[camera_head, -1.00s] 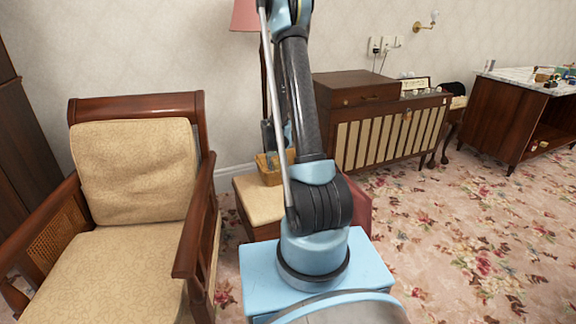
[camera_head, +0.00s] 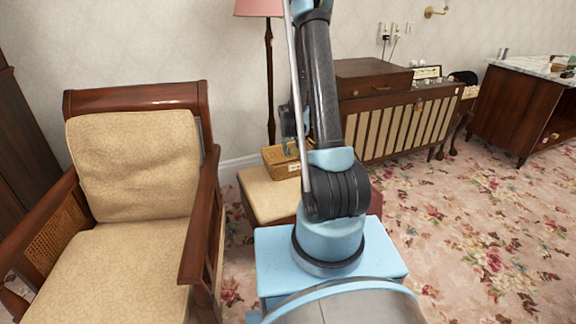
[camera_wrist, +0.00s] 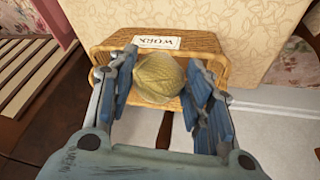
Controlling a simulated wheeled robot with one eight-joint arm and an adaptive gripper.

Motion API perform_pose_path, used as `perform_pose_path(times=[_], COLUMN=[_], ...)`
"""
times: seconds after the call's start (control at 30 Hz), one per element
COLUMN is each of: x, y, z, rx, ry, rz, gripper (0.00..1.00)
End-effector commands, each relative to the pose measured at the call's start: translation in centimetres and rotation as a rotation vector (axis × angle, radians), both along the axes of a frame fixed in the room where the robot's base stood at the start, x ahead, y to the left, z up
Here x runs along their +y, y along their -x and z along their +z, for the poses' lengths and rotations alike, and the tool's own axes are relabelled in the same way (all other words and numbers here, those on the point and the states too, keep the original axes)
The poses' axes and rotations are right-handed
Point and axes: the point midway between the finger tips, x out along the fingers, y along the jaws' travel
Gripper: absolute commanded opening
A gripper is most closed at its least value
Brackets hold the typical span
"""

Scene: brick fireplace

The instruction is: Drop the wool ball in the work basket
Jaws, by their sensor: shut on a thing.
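The wool ball (camera_wrist: 160,78) is yellowish and sits between the fingers of my gripper (camera_wrist: 165,85) in the wrist view. My gripper is shut on it. The work basket (camera_wrist: 205,42) is wicker with a white label reading "WORK", and the ball and fingers overlap its opening in that view. I cannot tell how far the ball is above or inside it. In the head view the basket (camera_head: 281,162) stands on a cushioned stool (camera_head: 262,196), partly behind my arm. The ball is hidden there.
A wooden armchair (camera_head: 135,170) with cream cushions stands close on the left. A floor lamp (camera_head: 269,80) rises behind the basket. A slatted cabinet (camera_head: 405,125) is at the back right. Floral carpet (camera_head: 480,220) lies open at the right.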

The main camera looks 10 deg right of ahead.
Motion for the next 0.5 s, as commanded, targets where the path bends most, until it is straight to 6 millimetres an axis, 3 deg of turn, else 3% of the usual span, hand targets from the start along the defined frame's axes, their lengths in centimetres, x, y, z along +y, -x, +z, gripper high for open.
perform_pose_path(times=[0.37,0.5], x=[-0.2,-0.3], y=[0.0,-1.4], z=[0.0,0.1], rx=[0.0,0.0], ry=[0.0,0.0], rz=[-0.002,-0.002], gripper=[0.24,0.24])
